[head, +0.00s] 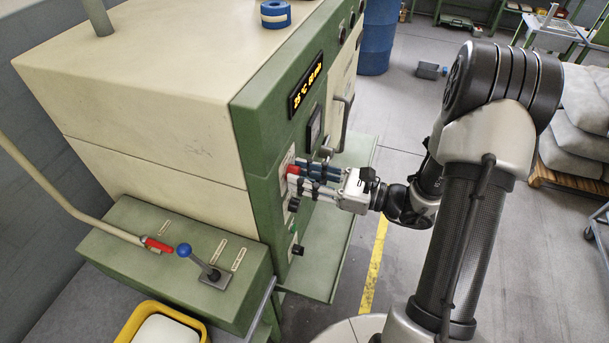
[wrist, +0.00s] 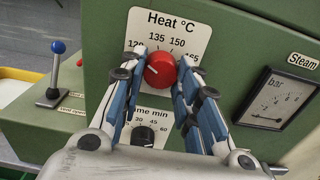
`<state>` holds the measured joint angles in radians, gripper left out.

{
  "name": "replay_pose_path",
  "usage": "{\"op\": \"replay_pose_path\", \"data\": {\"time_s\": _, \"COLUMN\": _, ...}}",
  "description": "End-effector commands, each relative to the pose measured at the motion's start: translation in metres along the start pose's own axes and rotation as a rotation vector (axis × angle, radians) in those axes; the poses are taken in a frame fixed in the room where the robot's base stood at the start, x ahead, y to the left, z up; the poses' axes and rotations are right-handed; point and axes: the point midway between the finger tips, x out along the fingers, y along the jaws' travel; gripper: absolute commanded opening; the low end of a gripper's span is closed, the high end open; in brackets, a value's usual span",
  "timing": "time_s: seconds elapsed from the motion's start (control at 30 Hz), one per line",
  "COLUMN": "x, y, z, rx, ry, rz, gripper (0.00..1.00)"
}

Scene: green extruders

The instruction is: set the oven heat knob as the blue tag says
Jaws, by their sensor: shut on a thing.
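The red heat knob (wrist: 160,71) sits on a white plate marked "Heat °C" (wrist: 172,22), with 120, 135, 150 and 165 around it. A small pale mark shows on the knob's left part, but I cannot read its setting surely. My gripper (wrist: 162,68) has its blue-and-grey fingers on both sides of the knob, shut on it. In the head view my gripper (head: 304,177) reaches the oven's green front (head: 262,135) from the right, and a bit of the red knob (head: 293,170) shows between the fingers. I see no blue tag in either view.
A smaller black time knob (wrist: 143,135) is just below, partly framed by my fingers. A steam gauge (wrist: 278,101) is to the right. A blue-ball lever (head: 205,268) stands on the lower green box. A lit display (head: 305,84) is above. A green ledge (head: 335,240) juts out below.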

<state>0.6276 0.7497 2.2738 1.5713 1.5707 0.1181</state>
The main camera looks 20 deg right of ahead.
Motion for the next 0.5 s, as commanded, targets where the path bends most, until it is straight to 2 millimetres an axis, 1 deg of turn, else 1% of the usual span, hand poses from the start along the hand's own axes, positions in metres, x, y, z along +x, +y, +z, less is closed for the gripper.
{"op": "replay_pose_path", "data": {"time_s": 0.03, "x": -0.0001, "y": -0.0002, "z": 0.0000, "rx": 0.000, "ry": 0.000, "rz": 0.000, "gripper": 0.17}}
{"op": "replay_pose_path", "data": {"time_s": 0.2, "x": -0.0001, "y": -0.0002, "z": 0.0000, "rx": 0.000, "ry": 0.000, "rz": -0.001, "gripper": 0.06}}
{"op": "replay_pose_path", "data": {"time_s": 0.5, "x": -0.0001, "y": -0.0002, "z": 0.0015, "rx": 0.044, "ry": 0.000, "rz": -0.001, "gripper": 0.06}}
